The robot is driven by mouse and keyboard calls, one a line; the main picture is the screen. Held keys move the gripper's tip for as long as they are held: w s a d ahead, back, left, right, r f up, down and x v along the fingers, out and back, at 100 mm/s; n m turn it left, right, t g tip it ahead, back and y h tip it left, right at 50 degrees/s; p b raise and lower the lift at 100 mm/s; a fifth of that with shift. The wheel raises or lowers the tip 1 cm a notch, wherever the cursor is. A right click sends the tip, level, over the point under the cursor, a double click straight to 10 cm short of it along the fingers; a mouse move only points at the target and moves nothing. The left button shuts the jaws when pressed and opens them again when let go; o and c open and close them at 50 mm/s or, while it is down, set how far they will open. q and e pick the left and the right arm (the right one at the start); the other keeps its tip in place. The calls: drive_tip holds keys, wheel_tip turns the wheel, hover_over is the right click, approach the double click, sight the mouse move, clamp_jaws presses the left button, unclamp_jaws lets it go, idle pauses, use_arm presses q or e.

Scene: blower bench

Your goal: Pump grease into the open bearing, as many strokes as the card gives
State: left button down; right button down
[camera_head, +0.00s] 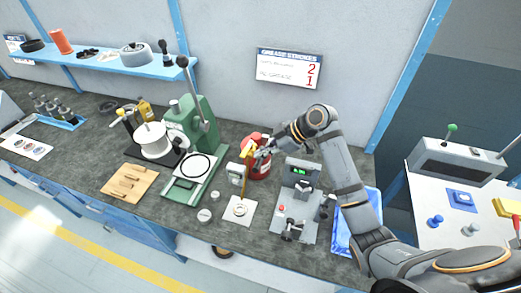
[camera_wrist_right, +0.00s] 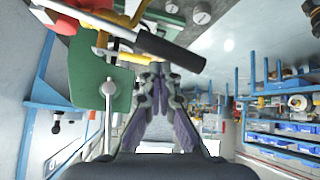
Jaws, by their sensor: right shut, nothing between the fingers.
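A red grease pump (camera_head: 261,169) stands on the bench with yellow parts at its top and a thin yellow piece running down toward a ring-shaped bearing (camera_head: 240,209) on a pale square plate. My right gripper (camera_head: 264,153) is at the pump's top, shut and empty. In the right wrist view its fingers (camera_wrist_right: 160,85) are together, and a black lever grip (camera_wrist_right: 171,48) crosses just beyond them; touching cannot be told. The card (camera_head: 289,68) on the wall is headed "GREASE STROKES" and shows a red 2 above a red 1; its row words are too small to read surely. My left gripper is out of view.
A green press (camera_head: 198,125) stands left of the pump. A grey fixture with a green display (camera_head: 300,172) stands right, with a blue tray (camera_head: 343,240) beyond it. A wooden board (camera_head: 130,181) lies at left. Small round parts (camera_head: 204,214) lie near the plate.

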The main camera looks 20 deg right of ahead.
drive_tip(key=shift+s+a+f+b, duration=0.2)
drive_tip(key=shift+s+f+b, duration=0.1)
drive_tip(key=shift+f, duration=0.35)
drive_tip(key=shift+s+a+f+b, duration=0.15)
drive_tip(key=shift+s+f+b, duration=0.15)
drive_tip(key=shift+f, duration=0.35)
idle(1.1)
drive_tip(key=shift+w, duration=0.1)
idle(0.4)
drive_tip(key=shift+w+d+r+p, duration=0.1)
drive_tip(key=shift+w+r+p, duration=0.05)
drive_tip(key=shift+r+p, duration=0.35)
drive_tip(key=shift+w+d+r+p, duration=0.15)
drive_tip(key=shift+r+p, duration=0.15)
drive_tip(key=shift+r, duration=0.25)
drive_tip(key=shift+w+d+r+p, duration=0.25)
drive_tip(key=shift+w+r+p, duration=0.1)
drive_tip(key=shift+r+p, duration=0.35)
drive_tip(key=shift+w+d+r+p, duration=0.2)
drive_tip(key=shift+w+r+p, duration=0.25)
drive_tip(key=shift+r, duration=0.5)
drive_tip(key=shift+w+d+r+p, duration=0.3)
drive_tip(key=shift+r+p, duration=0.3)
drive_tip(key=shift+r, duration=0.2)
drive_tip(key=r+p, duration=0.1)
drive_tip(key=w+r+p, duration=0.1)
drive_tip(key=r, duration=0.1)
drive_tip(key=d+r+p, duration=0.1)
drive_tip(key=shift+w+r, duration=0.25)
drive_tip(key=shift+w, duration=0.15)
